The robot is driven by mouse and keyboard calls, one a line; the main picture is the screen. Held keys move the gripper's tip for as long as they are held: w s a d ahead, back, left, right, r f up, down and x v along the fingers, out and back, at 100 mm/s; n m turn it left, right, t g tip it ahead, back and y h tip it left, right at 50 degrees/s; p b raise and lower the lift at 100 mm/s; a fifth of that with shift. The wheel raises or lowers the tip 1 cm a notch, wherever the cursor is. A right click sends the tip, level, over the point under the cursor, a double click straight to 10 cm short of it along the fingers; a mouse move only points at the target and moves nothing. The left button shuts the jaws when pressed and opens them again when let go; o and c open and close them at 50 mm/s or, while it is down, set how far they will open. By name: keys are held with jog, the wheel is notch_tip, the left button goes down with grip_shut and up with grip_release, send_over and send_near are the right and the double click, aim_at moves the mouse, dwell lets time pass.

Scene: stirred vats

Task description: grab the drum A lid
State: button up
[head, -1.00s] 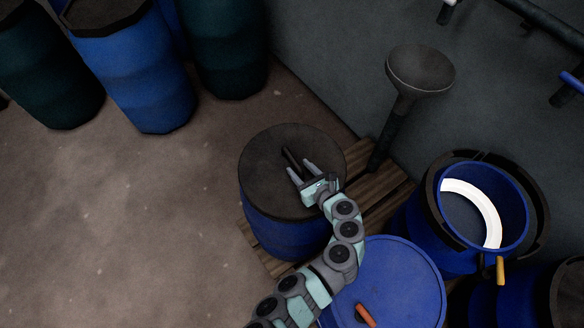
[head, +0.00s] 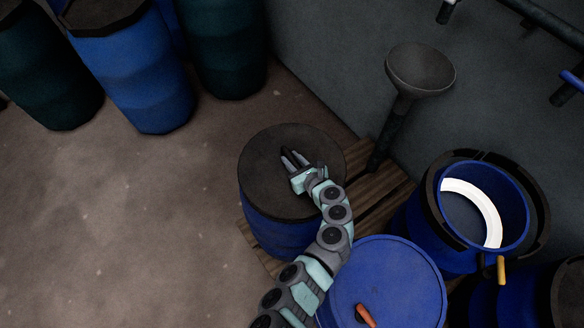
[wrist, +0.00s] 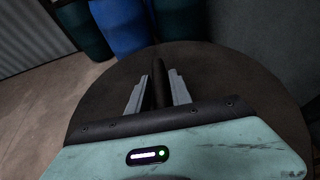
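A blue drum (head: 278,236) with a dark, flat lid (head: 262,170) stands at the middle in the head view. The lid fills much of the wrist view (wrist: 225,85). No label shows to tell which drum it is. A dark bar handle (wrist: 158,88) rises from the lid. My gripper (head: 293,160) is over the lid. In the wrist view its two grey fingers (wrist: 158,78) stand on either side of the handle, with a small gap at the left finger. Whether the right finger touches the handle is unclear.
A blue lid with an orange handle (head: 392,285) lies to the lower right. An open blue drum (head: 440,225) with a white ring inside is at right. A grey funnel (head: 420,68) stands behind, by the wall. A wooden pallet (head: 385,190) lies beneath. Floor at left is clear.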

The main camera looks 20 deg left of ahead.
grip_shut()
dwell(1.0)
